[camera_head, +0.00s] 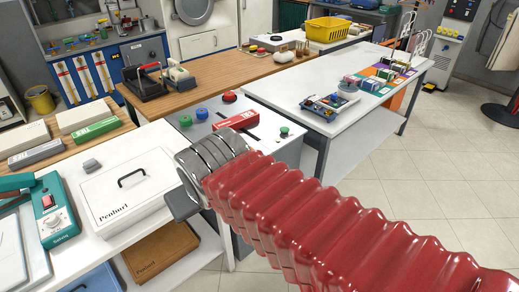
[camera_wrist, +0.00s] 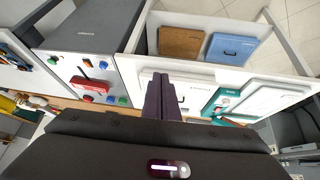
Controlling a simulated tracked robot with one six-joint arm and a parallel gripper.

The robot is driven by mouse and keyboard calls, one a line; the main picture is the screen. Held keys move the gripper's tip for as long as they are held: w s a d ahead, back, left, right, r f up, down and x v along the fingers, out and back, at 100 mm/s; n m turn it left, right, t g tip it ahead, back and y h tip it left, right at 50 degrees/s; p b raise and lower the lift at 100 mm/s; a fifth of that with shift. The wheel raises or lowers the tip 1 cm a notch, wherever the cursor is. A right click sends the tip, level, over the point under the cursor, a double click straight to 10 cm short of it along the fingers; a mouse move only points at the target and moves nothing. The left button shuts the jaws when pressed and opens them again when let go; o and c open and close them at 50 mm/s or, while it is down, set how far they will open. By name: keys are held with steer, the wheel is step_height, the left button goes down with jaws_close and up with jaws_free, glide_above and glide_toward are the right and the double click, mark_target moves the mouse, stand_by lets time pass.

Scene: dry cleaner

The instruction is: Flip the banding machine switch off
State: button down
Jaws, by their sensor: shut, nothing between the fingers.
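No readable label marks a banding machine. A teal machine (camera_head: 58,225) with a red switch (camera_head: 47,201) and a pale dial stands at the left of the white table; the teal machine also shows in the wrist view (camera_wrist: 219,100). A grey console (camera_head: 205,118) with coloured buttons and a red box (camera_head: 236,121) stands behind my arm; it also shows at left in the wrist view (camera_wrist: 72,68). The switch's position is too small to tell. My gripper (camera_wrist: 163,80) is shut and empty, apart from both. In the head view my arm hides part of the console.
A white lidded case (camera_head: 130,185) lies between the teal machine and the console. A brown case (camera_head: 160,250) lies on the lower shelf. A white table (camera_head: 270,95) with small goods is at right. Tiled floor is clear at right.

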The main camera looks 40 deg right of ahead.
steer(key=w+d+r+m+t+h, duration=0.1)
steer(key=w+d+t+h, duration=0.1)
steer(key=w+d, duration=1.05)
steer(key=w+d+t+h, duration=0.2)
steer(key=w+d, duration=0.7)
steer(key=d, duration=0.6)
steer(key=d+f+n+t+y, duration=0.1)
steer(key=d+f+y, duration=0.1)
steer(key=d+f, duration=0.5)
steer(key=s+d+f+n+t+y, duration=0.1)
steer(key=d+f+y, duration=0.2)
steer(key=d+f, duration=0.3)
step_height(320, 180, down, 5)
steer(key=shift+d+f+t+y, duration=0.1)
steer(key=shift+d+t+y, duration=0.2)
steer(key=shift+d, duration=0.1)
steer(key=shift+w, duration=0.1)
